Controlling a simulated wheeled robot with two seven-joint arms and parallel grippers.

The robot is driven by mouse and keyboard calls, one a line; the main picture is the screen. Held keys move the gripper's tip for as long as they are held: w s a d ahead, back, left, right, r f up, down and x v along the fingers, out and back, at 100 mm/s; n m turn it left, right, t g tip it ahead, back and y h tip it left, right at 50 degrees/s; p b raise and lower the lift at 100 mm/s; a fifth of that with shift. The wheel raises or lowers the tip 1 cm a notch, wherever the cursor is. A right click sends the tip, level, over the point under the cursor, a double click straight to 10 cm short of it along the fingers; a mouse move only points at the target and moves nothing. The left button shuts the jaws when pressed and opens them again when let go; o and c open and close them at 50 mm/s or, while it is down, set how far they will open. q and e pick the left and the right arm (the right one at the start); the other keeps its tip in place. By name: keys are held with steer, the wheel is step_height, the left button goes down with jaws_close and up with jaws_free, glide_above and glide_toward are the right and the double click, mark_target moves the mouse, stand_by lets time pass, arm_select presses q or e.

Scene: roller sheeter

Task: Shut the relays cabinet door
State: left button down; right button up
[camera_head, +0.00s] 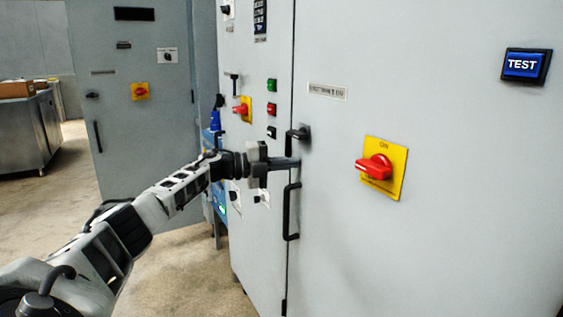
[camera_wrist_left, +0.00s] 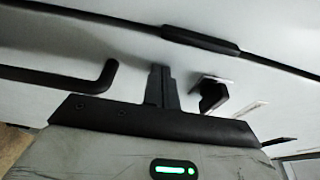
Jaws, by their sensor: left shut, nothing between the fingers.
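A large grey cabinet door (camera_head: 450,230) fills the right of the head view. It looks nearly flush with the panel to its left; I cannot tell whether it is fully closed. Its label (camera_head: 327,91) is too blurred to read, so I cannot confirm it is the relays door. It has a black latch handle (camera_head: 298,134) above a black pull handle (camera_head: 290,212). My left gripper (camera_head: 294,163) is shut and empty, its fingertips at the door's left edge between these handles. The wrist view shows the fingers (camera_wrist_left: 160,85) close to the door; contact is unclear. My right gripper is out of view.
The door carries a red switch on a yellow plate (camera_head: 396,158) and a blue TEST button (camera_head: 524,65). The left panel has several small buttons and a red switch (camera_head: 241,108). Another grey door (camera_head: 130,180) stands further left. A metal bench (camera_head: 25,130) stands beyond clear floor.

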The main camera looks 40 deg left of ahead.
arm_select(q)
steer(key=shift+w+d+r+t, duration=0.25)
steer(key=shift+w+r+t, duration=0.15)
steer(key=shift+w+r, duration=0.25)
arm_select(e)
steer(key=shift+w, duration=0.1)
arm_select(q)
steer(key=b+v, duration=0.1)
steer(key=v, duration=1.6)
steer(key=shift+g+b, duration=0.4)
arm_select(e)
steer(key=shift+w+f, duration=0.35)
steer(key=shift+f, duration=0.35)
arm_select(q)
steer(key=shift+s+a+f, duration=0.1)
steer(key=shift+f, duration=0.1)
